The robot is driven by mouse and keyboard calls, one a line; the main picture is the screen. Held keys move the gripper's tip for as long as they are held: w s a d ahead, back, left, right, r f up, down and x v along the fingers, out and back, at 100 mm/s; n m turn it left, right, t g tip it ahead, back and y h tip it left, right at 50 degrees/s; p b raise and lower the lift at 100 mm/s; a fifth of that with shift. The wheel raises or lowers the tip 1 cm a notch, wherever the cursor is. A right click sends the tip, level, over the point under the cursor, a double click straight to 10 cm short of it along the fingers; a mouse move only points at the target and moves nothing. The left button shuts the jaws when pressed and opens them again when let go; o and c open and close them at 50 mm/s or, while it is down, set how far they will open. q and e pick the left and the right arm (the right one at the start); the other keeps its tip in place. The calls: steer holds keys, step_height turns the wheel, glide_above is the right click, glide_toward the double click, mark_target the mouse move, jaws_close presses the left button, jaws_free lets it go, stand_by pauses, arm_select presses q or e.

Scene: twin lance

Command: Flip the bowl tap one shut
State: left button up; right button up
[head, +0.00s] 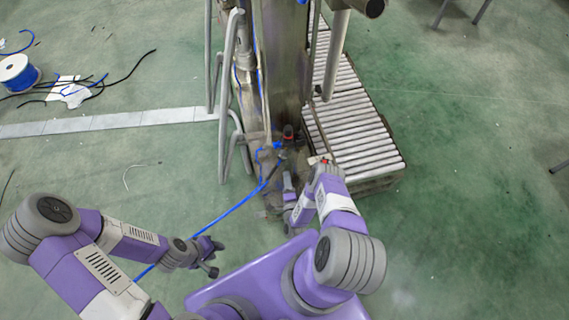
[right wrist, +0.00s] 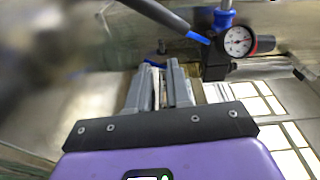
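My right gripper (right wrist: 160,72) points at the machine's pipework in the right wrist view, its two fingers a small gap apart with nothing clearly between them. A round white gauge (right wrist: 238,41) on a black fitting (right wrist: 214,62) is just beyond and right of the fingertips. A dark rod with a blue end (right wrist: 199,38) slants in above the fingers. I cannot tell which part is bowl tap one, or whether it is open or shut. In the head view my right arm reaches the machine's base. My left gripper (head: 216,258) is open and empty over the floor.
The steel machine column (head: 282,70) stands ahead, with a grey tubular frame (head: 228,90) on its left. A roller conveyor (head: 357,125) is on its right. A blue hose (head: 235,207) runs across the floor. A cable spool (head: 18,72) lies far left.

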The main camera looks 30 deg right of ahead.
steer(key=b+x, duration=0.2)
steer(key=x, duration=0.5)
steer(key=shift+m, duration=0.3)
steer(key=shift+r, duration=0.15)
jaws_close()
